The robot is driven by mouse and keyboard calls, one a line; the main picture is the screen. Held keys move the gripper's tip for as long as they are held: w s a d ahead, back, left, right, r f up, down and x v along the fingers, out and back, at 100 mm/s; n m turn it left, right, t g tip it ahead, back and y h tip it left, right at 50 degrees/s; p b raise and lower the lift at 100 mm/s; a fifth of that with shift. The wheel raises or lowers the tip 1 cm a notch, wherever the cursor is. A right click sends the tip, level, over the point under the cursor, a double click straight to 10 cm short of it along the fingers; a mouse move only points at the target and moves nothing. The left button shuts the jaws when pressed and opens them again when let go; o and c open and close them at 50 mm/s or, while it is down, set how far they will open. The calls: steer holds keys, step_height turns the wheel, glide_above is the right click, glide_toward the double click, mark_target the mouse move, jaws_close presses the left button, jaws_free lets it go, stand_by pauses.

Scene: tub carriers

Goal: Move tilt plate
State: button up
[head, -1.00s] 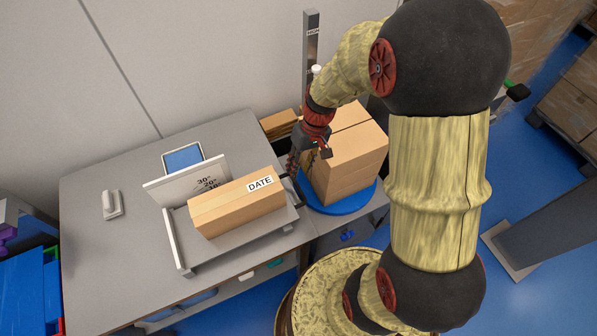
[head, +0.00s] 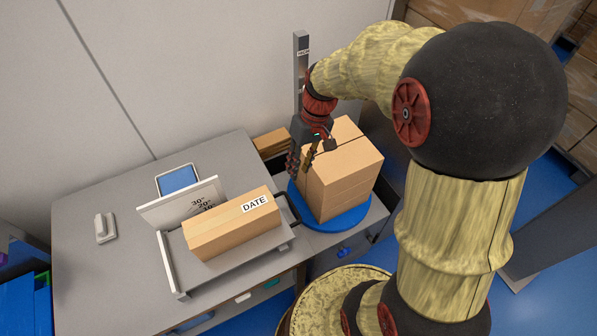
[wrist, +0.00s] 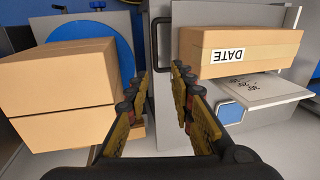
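The grey tilt plate (head: 262,243) lies on the bench with a raised wall at its left edge. It looks flat or nearly so. A brown carton labelled DATE (head: 230,226) rests on it, and this carton also shows in the wrist view (wrist: 245,52). A black handle (head: 292,207) sticks out of the plate's right side. In the wrist view the handle (wrist: 155,38) stands beyond my fingertips, between them and apart from them. My gripper (head: 302,165) is open and empty, above and behind the handle, beside the large carton. The gripper also shows in the wrist view (wrist: 155,82).
A large carton (head: 343,180) stands on a blue turntable (head: 325,220) close right of my gripper. A white card with angle marks (head: 178,205) stands behind the plate, near a blue screen (head: 179,179). A grey post (head: 301,70) rises behind. The bench's left side is mostly clear.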

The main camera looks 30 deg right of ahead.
mark_target(291, 206)
steer(key=shift+s+a+r+p, duration=0.65)
steer(key=shift+a+p, duration=0.1)
steer(key=shift+p, duration=0.45)
steer(key=shift+c, duration=1.2)
steer(key=shift+s+a+f+p, duration=0.15)
steer(key=shift+f+p, duration=0.1)
steer(key=shift+p, duration=0.25)
steer(key=shift+c, duration=0.8)
steer(key=shift+w+d+f+h, duration=0.2)
steer(key=shift+f, duration=0.45)
steer(key=shift+w+d+f+h, duration=0.2)
steer(key=shift+f, duration=0.4)
jaws_close()
steer(key=f+b, duration=0.1)
steer(key=f, duration=0.3)
steer(key=a+f+b, duration=0.1)
steer(key=f+b, duration=0.1)
steer(key=f, duration=0.3)
steer(key=a+f+b, duration=0.1)
steer(key=f, duration=0.3)
steer(key=shift+f+b, duration=0.2)
steer(key=shift+b, duration=0.2)
